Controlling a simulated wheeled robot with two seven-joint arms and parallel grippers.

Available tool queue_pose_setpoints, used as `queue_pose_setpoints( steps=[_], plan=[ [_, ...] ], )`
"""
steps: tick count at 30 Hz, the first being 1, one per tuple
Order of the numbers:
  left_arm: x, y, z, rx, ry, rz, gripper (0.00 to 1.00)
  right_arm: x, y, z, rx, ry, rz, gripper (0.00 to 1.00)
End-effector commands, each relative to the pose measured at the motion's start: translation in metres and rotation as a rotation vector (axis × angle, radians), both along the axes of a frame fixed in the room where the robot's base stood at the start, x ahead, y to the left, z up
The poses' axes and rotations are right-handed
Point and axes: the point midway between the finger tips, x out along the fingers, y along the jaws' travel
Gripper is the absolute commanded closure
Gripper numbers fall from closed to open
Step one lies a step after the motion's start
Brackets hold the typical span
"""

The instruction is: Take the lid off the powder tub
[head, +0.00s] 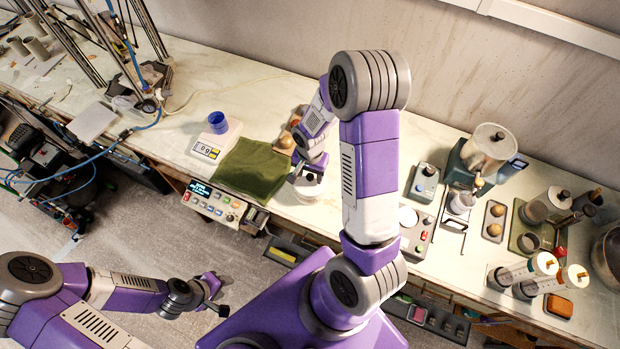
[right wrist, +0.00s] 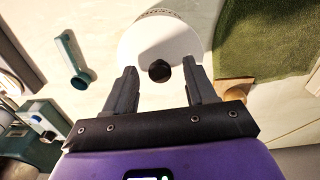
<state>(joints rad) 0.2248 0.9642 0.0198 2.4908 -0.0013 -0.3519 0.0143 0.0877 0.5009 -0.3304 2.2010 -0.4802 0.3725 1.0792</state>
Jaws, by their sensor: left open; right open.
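The powder tub shows in the right wrist view as a white round lid (right wrist: 160,38) with a dark knob (right wrist: 159,71); its walls are mostly hidden there. In the head view the white tub (head: 308,186) stands near the bench's front edge, partly covered by my right arm. My right gripper (right wrist: 160,76) is open, its fingers on either side of the knob with gaps visible on both sides. Whether it is level with the knob I cannot tell. My left gripper (head: 216,293) is open and empty, low at the left, away from the bench.
A green cloth (head: 250,168) lies left of the tub. A blue cup (head: 217,122) stands on a white scale (head: 207,148). A control box (head: 215,206) sits at the bench front.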

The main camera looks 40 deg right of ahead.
Motion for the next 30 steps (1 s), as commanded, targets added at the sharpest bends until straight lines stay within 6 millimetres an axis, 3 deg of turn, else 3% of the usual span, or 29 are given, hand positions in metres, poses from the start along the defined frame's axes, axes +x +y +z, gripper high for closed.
queue_pose_setpoints(
  steps=[5,16,25,30],
  plan=[
    [0.000,0.000,0.000,0.000,0.000,0.000,0.57,0.000,0.000,0.000,0.001,-0.001,0.000,0.44],
    [0.000,0.000,0.000,0.000,0.000,0.000,0.57,0.000,0.000,0.000,-0.001,-0.001,0.000,1.00],
    [0.000,0.000,0.000,0.000,0.000,0.000,0.57,0.001,0.000,0.002,0.000,-0.001,0.000,1.00],
    [0.000,0.000,0.000,0.000,0.000,0.000,0.57,0.001,-0.001,0.021,-0.001,-0.006,0.000,1.00]
  ],
)
